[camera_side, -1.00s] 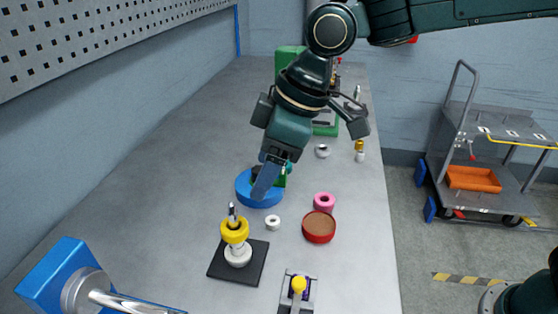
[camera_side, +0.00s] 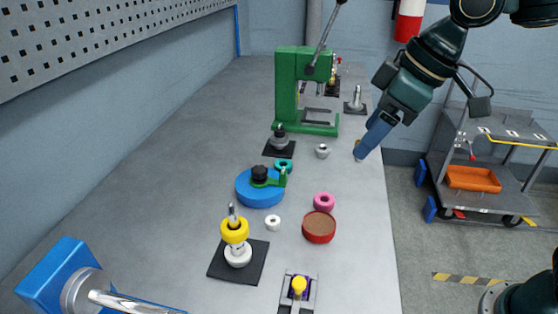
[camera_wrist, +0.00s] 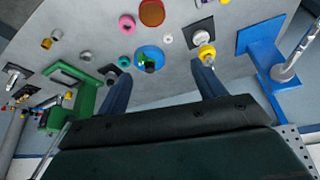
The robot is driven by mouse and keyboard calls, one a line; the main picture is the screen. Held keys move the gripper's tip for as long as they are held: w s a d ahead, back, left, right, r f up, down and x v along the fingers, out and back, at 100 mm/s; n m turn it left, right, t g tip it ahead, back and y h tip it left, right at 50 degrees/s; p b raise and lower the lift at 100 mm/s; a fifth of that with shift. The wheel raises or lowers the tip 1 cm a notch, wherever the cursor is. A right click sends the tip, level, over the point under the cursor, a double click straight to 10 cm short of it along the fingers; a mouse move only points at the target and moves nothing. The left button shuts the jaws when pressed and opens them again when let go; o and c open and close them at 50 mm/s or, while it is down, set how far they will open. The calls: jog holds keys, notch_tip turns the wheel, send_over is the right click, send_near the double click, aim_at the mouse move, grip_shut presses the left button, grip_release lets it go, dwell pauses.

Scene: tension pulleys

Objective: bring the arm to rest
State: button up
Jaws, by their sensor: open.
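My gripper (camera_side: 363,152) is up at the right side of the bench in the side view, over or near its right edge, with its blue fingers pointing down and left. In the wrist view the two blue fingers of my gripper (camera_wrist: 160,78) stand wide apart with nothing between them. In the side view the near finger hides most of a small yellow-and-white part behind it. The grey bench (camera_side: 170,160) lies below and to the left of my gripper.
A green press (camera_side: 287,90) stands at the back. A blue disc (camera_side: 258,193), a red dish (camera_side: 319,229), a pink ring (camera_side: 324,201) and a yellow pulley on a post (camera_side: 235,230) stand on the bench. A cart (camera_side: 490,185) stands at right. The bench's left middle is clear.

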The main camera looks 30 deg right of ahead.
jog(key=s+d+f+m+h, duration=0.1)
jog(key=s+d+m, duration=0.2)
jog(key=s+d, duration=0.3)
jog(key=s+d+f+m+t+h, duration=0.1)
jog(key=s+d+f+m, duration=0.1)
jog(key=s+d, duration=0.5)
jog(key=shift+s+f+m, duration=0.25)
jog(key=shift+s+m, duration=0.35)
